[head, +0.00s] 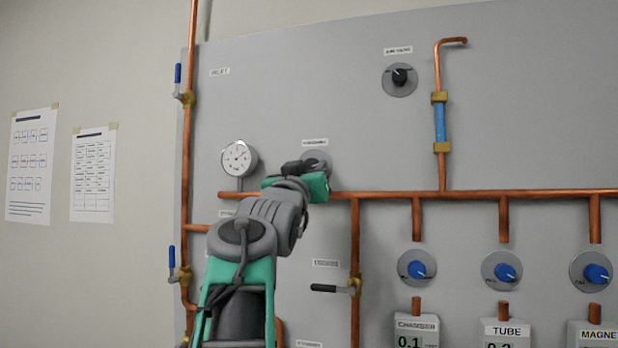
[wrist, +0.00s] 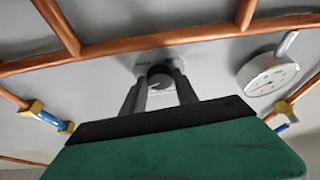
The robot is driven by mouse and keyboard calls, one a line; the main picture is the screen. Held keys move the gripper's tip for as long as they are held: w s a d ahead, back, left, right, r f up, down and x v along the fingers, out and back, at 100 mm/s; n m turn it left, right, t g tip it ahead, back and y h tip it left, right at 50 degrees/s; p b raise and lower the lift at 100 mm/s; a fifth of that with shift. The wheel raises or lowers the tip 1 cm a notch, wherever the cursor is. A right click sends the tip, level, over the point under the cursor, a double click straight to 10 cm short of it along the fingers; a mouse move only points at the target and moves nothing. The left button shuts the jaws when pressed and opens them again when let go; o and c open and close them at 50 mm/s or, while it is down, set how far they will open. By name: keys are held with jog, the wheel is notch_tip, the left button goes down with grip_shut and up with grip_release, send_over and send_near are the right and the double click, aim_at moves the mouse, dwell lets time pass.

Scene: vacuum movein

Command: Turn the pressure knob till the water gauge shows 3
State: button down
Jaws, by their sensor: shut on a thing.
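The pressure knob is a dark round knob on a grey round plate (head: 316,158), right of the gauge in the head view and mostly hidden by my gripper. In the wrist view the knob (wrist: 159,77) sits between my two fingers. My gripper (wrist: 160,88) is shut on it; in the head view my gripper (head: 312,170) reaches up to the panel there. The water gauge (head: 239,158) is a white round dial on a short stem; it also shows in the wrist view (wrist: 270,76). Its needle and figures are too small to read surely.
Copper pipes (head: 480,194) run across the panel just below the knob. Another dark knob (head: 399,77) is at the upper right, and blue knobs (head: 417,268) are at the lower right. A black-handled valve (head: 330,288) is below my gripper. Blue-handled valves (head: 178,85) are at the left.

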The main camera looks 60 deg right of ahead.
jog(key=n+t+y, duration=0.1)
jog(key=n, duration=0.2)
jog(key=n+t, duration=0.2)
jog(key=n, duration=0.2)
jog(key=n+t+y, duration=0.1)
jog(key=n, duration=0.2)
jog(key=shift+s+d+r+y, duration=0.1)
jog(key=shift+s+r+y, duration=0.05)
jog(key=shift+s+y, duration=0.2)
jog(key=n+y+p, duration=0.1)
jog(key=n, duration=0.1)
jog(key=n+t+y+p, duration=0.1)
jog(key=n, duration=0.2)
jog(key=shift+s+r+n, duration=0.1)
jog(key=shift+r+n, duration=0.1)
jog(key=shift+n, duration=0.1)
jog(key=shift+n+t+y+p, duration=0.3)
jog(key=shift+n+y+p, duration=0.35)
jog(key=shift+n, duration=0.65)
jog(key=c, duration=0.9)
grip_release()
jog(key=shift+c, duration=0.2)
